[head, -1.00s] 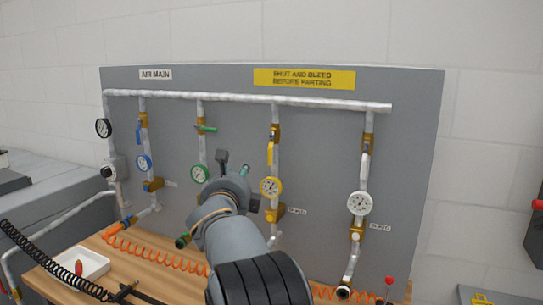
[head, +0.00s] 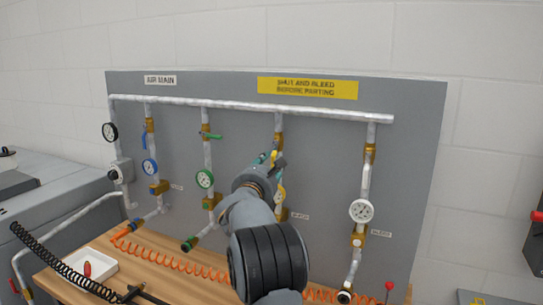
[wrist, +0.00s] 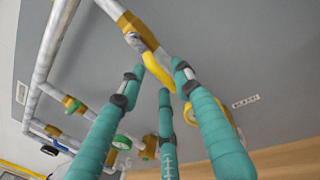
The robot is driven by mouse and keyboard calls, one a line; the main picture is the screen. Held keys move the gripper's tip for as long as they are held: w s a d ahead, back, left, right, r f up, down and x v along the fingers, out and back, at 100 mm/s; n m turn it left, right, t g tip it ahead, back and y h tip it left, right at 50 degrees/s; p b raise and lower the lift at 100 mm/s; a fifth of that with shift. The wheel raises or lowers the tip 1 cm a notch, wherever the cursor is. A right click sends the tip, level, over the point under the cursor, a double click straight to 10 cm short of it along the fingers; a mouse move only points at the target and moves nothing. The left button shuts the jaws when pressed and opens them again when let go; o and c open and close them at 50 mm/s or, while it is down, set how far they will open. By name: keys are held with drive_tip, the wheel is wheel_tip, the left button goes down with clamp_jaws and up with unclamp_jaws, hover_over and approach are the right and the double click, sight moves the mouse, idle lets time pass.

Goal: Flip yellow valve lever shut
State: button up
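The yellow lever (wrist: 155,62) hangs below its brass valve (wrist: 128,22) in the wrist view, lying at a slant in the picture. My gripper (wrist: 161,72) has teal fingers standing apart, with the lever's lower part between their tips. I cannot tell whether any finger touches it. In the head view my gripper (head: 273,158) is in front of the yellow line, just below its valve, and hides most of the lever. The yellow-rimmed gauge (head: 281,196) below is partly hidden by my gripper; it also shows behind the right finger in the wrist view.
The grey panel (head: 335,145) carries parallel pipes. The green lever (head: 211,136) and green gauge (head: 205,179) are to the left, the white gauge (head: 361,211) to the right.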

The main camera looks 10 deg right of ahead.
drive_tip(key=shift+x, duration=0.85)
drive_tip(key=shift+c, duration=1.4)
clamp_jaws()
